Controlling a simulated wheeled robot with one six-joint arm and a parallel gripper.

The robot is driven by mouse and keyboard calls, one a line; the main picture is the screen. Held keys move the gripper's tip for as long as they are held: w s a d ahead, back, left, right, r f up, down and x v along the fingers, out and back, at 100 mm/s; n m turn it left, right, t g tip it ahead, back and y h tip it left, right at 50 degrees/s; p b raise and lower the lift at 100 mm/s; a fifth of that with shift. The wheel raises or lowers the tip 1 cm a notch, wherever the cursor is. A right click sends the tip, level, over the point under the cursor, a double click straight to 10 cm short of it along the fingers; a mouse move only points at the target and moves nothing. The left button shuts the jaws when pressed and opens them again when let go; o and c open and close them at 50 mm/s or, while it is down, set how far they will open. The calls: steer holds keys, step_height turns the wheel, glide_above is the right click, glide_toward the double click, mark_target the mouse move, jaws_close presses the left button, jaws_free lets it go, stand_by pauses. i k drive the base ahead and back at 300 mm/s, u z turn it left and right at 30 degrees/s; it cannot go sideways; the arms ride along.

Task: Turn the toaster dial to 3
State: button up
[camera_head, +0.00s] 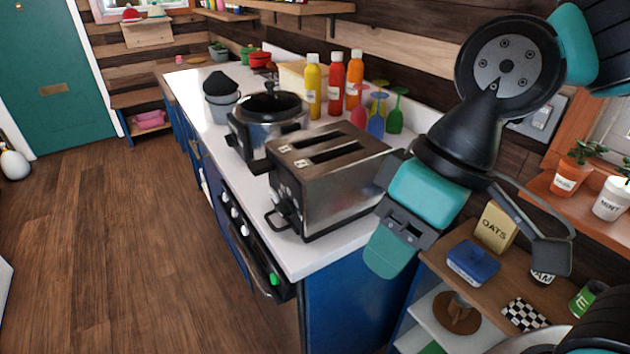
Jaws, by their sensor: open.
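The toaster (330,170) is a brushed-metal box with two long slots in its top. It stands upright near the front end of the white counter. Its narrow control end (287,203) faces the lower left and is seen at a steep angle. A dark handle sticks out low there. The dial and its numbers are too small and oblique to read. My gripper (408,228), teal and black, hangs just right of the toaster in the picture, beyond the counter's right edge. It is open, holds nothing, and appears apart from the controls.
A black-lidded cooker (268,120) stands close behind the toaster. A shelf (475,262) with oats and small goods lies below my arm.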

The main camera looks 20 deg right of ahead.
mark_target(285, 209)
steer(key=u, duration=2)
steer(key=i, duration=1.15)
steer(key=z, duration=2.1)
